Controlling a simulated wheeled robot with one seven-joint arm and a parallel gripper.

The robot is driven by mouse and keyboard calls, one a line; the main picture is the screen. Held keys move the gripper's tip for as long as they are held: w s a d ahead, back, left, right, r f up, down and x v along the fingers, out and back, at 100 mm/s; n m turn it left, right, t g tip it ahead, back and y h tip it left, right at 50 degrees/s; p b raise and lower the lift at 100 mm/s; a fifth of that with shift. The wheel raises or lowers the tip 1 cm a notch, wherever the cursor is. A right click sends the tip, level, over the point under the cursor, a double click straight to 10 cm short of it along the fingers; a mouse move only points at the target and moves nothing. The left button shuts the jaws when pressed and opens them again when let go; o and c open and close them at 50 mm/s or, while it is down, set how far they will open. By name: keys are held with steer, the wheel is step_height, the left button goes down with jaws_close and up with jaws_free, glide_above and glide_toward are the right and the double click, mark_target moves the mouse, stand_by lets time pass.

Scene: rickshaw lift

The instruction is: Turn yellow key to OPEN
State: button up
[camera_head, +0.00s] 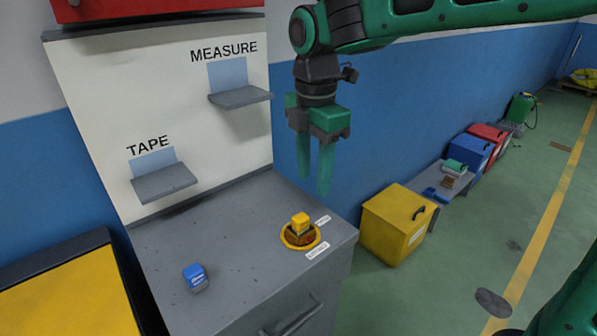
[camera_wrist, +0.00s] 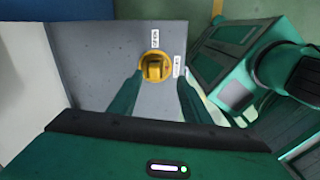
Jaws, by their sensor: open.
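The yellow key (camera_head: 300,222) stands in a round yellow-rimmed switch (camera_head: 288,240) on the grey cabinet top, near its right front corner. In the wrist view the yellow key (camera_wrist: 154,68) lies ahead of the fingertips, between their lines. My gripper (camera_head: 316,190) points down with green fingers apart and empty, above the cabinet's back right edge. It also shows in the wrist view (camera_wrist: 158,83), not touching the key.
A blue object (camera_head: 195,277) lies on the cabinet top at left. Small grey shelves marked TAPE (camera_head: 165,183) and MEASURE (camera_head: 240,97) stick out from the white back panel. A yellow box (camera_head: 395,225) stands to the right on the floor.

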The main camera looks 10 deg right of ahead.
mark_target(300, 216)
steer(key=shift+n, duration=0.8)
steer(key=f, duration=0.3)
steer(key=a+f, duration=0.1)
steer(key=f, duration=0.3)
steer(key=a+f, duration=0.1)
steer(key=f, duration=0.2)
steer(key=shift+s+a+f, duration=0.1)
steer(key=shift+a+f, duration=0.1)
steer(key=shift+f, duration=0.1)
jaws_close()
steer(key=shift+n, duration=1.8)
